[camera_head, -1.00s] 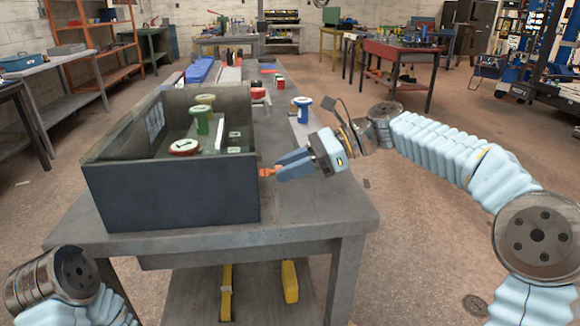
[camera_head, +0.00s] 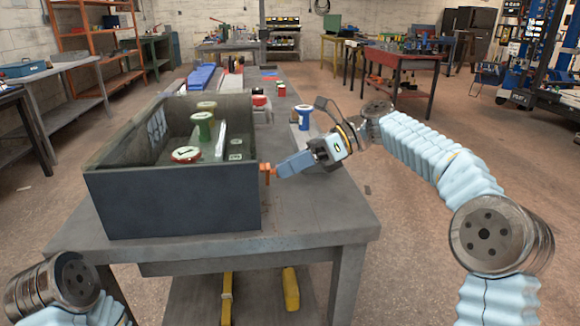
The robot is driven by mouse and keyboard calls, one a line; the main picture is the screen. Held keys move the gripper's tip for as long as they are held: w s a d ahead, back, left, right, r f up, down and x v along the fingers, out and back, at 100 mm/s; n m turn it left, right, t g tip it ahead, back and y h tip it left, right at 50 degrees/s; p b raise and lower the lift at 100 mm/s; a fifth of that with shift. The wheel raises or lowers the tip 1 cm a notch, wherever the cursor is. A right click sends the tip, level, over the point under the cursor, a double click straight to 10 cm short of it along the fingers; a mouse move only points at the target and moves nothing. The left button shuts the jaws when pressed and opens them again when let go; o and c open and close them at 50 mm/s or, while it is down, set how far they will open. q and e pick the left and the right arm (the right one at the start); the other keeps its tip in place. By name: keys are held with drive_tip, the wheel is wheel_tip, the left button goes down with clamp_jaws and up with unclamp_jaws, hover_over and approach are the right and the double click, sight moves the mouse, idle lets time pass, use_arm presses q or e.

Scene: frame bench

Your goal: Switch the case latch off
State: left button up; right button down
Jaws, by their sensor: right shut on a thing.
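The dark grey open case (camera_head: 175,200) sits on the bench. Its small orange latch (camera_head: 266,175) is on the right wall, near the front corner, and stands upright. My right gripper (camera_head: 276,170) reaches in from the right with its blue fingers at the latch and is shut on it. The fingertips partly hide the latch. My left gripper is out of view; only a part of my left arm shows at the lower left.
The case holds a red-rimmed round dial (camera_head: 187,154), a green spool (camera_head: 203,125) and a white bar (camera_head: 220,140). A blue spool (camera_head: 304,117) stands on the bench behind my right gripper. The bench top (camera_head: 320,210) is clear at the front right.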

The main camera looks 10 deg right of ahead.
drive_tip(key=c, duration=0.9)
unclamp_jaws()
drive_tip(key=shift+v, duration=6.05)
drive_tip(key=shift+f, duration=0.1)
